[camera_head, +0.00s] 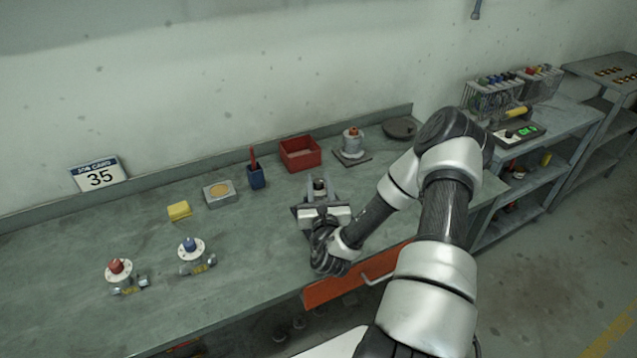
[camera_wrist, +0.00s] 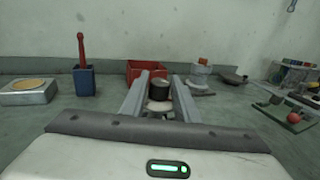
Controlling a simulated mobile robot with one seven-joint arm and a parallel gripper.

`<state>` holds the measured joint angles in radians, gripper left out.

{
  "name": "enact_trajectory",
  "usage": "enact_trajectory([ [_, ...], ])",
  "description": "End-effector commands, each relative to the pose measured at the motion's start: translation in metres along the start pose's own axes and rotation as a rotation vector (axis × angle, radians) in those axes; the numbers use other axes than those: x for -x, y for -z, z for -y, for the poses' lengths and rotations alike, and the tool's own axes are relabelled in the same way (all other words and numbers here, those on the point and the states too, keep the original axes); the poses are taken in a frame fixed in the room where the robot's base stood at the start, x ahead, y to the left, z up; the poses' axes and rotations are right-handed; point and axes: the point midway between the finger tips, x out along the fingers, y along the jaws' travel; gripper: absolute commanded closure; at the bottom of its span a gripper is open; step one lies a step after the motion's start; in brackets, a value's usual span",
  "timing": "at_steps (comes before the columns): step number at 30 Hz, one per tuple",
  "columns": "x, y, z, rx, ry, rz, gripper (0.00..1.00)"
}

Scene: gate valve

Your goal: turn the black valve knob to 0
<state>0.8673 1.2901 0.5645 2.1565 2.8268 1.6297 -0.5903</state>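The black valve knob (camera_head: 319,184) stands at the middle of the bench, just beyond my gripper in the head view. In the wrist view the black knob (camera_wrist: 162,88) shows between my two grey fingers, with a pale round base under it. My gripper (camera_wrist: 161,76) reaches out low over the bench, one finger on each side of the knob. The fingers look very close to its sides, but whether they touch it is not clear. My gripper (camera_head: 320,192) hides most of the valve's body in the head view. No scale marks on this valve can be read.
Valves with red (camera_head: 116,267), blue (camera_head: 190,245) and orange (camera_head: 352,134) knobs stand on the bench. A red bin (camera_head: 300,153), blue cup (camera_head: 256,177), yellow block (camera_head: 179,211) and grey box (camera_head: 220,193) stand behind. A card (camera_head: 99,177) reads 35.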

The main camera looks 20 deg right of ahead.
Motion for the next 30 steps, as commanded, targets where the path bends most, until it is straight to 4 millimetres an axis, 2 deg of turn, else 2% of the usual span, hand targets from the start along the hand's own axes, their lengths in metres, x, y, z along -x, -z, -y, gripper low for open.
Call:
enact_trajectory([
  [1,0.000,0.000,0.000,0.000,0.000,0.000,0.63],
  [2,0.000,0.000,0.000,0.000,0.000,0.000,0.59],
  [10,0.000,0.000,0.000,0.000,-0.001,-0.001,0.59],
  [14,0.007,0.001,0.000,0.000,-0.001,-0.001,0.59],
  [20,0.044,0.003,0.000,0.000,-0.002,-0.006,0.59],
  [30,0.129,0.005,0.001,-0.005,0.001,-0.008,0.59],
])
